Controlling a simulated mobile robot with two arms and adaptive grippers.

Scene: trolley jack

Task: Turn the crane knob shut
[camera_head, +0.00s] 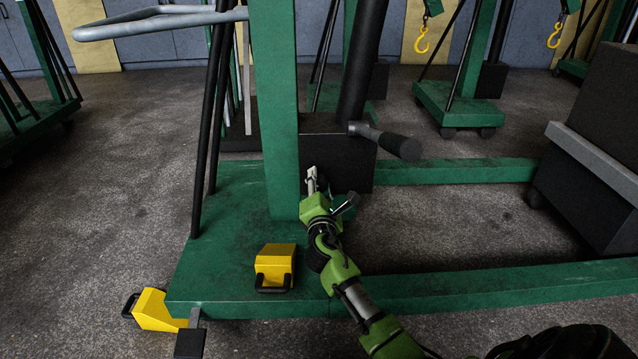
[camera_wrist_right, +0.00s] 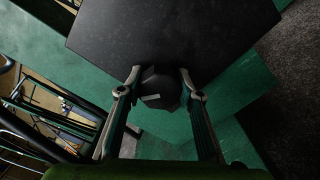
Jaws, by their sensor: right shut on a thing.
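The green crane (camera_head: 273,110) stands in the middle of the head view, with a black pump block (camera_head: 347,170) beside its mast. My right gripper (camera_head: 312,178) reaches the front of this block, close to the mast. In the right wrist view a dark faceted knob (camera_wrist_right: 160,88) sits at the face of the block (camera_wrist_right: 170,35). The two fingers of my right gripper (camera_wrist_right: 160,80) are on either side of the knob and closed on it. In the head view the knob is hidden behind the gripper. My left gripper is not in view.
A black handle (camera_head: 399,145) sticks out above my right gripper. Yellow blocks (camera_head: 275,265) sit on and beside the green base (camera_head: 225,240). A dark heavy box (camera_head: 595,150) stands at the right. Open floor (camera_head: 100,190) lies to the left.

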